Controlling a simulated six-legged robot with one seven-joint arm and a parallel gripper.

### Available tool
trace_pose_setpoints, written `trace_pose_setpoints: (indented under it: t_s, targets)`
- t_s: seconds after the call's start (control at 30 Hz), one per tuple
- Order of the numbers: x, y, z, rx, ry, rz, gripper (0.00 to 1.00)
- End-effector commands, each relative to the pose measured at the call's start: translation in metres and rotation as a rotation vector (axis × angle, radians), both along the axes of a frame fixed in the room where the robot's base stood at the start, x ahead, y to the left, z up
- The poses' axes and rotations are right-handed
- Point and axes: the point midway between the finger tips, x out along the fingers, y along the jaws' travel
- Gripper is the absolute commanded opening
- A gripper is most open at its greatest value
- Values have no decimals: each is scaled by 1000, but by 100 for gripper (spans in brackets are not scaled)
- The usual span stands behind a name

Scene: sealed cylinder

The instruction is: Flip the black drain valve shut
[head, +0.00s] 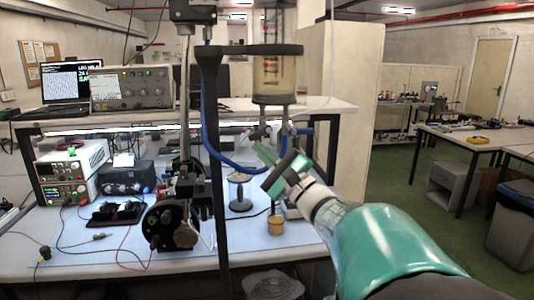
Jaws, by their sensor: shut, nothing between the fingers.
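The clear cylinder (272,75) with red marks and pale amber contents hangs upright in a black bracket on the stand. Below its grey base are small grey fittings (258,132). The black drain valve is too small and too much covered by my gripper to pick out for certain. My gripper (262,152), with green fingers, is just below these fittings, pointing up and left. It is shut and holds nothing. I cannot tell whether it touches the fittings.
A blue hose (208,130) loops from the stand to beneath the cylinder. A black post (213,180) stands left of my gripper. The blue bench top (110,240) carries instruments, cables and a small orange-brown jar (276,225).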

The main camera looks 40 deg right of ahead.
Motion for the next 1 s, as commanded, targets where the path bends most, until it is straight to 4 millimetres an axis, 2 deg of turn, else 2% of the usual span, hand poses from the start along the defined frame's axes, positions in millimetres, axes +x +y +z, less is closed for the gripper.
trace_pose_setpoints:
  t_s: [0.2, 0.53, 0.77, 1.0]
  targets:
    - [5, 9, 3, -1, 1, 2, 0]
    - [3, 8, -4, 0, 4, 0, 0]
    - [-8, 4, -42, 3, 6, 2, 0]
    - [-47, 18, -77, 2, 2, 1, 0]
